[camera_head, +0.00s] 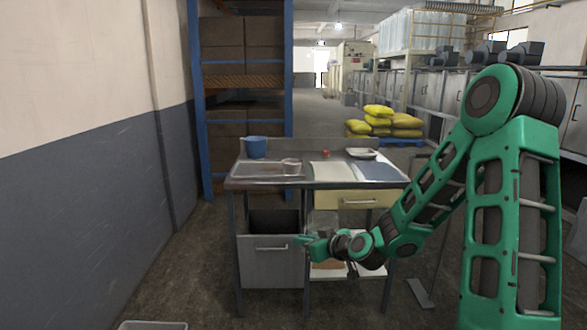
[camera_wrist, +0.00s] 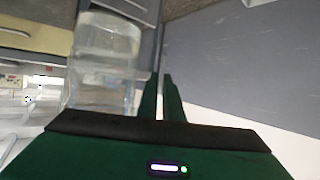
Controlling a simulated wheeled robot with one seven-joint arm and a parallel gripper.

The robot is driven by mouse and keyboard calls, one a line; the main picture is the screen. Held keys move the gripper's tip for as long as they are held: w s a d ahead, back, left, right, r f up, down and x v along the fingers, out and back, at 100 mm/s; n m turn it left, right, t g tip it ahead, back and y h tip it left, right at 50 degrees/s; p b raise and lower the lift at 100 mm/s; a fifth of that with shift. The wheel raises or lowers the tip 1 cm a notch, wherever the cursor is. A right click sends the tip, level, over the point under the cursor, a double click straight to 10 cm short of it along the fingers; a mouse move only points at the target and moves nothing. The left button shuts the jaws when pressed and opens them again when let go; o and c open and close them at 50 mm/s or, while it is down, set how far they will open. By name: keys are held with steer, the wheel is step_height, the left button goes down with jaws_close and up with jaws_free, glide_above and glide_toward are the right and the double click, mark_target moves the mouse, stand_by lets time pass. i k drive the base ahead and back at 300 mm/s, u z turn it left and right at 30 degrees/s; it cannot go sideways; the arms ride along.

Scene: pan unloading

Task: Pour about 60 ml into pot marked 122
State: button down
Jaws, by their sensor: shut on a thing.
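A clear, see-through container (camera_head: 323,220) is beside my gripper (camera_head: 303,240), in front of the table's lower part. In the wrist view the container (camera_wrist: 103,65) fills the upper left, close beside the two green fingers (camera_wrist: 163,85). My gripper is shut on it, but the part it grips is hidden. How much liquid is inside cannot be told. A small pale pot (camera_head: 291,166) stands on the left of the table top, and a blue bucket (camera_head: 256,147) is behind it. No number 122 is readable on anything.
The metal table (camera_head: 300,184) also bears a shallow tray (camera_head: 255,170), pale and blue-grey sheets (camera_head: 375,171), a white dish (camera_head: 361,153) and a small red thing (camera_head: 326,154). A grey bin front (camera_head: 268,268) and a cream drawer (camera_head: 352,201) are below. Bare floor lies at left.

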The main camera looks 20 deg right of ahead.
mark_target(291, 166)
steer(key=z, duration=0.7)
steer(key=i, duration=0.9)
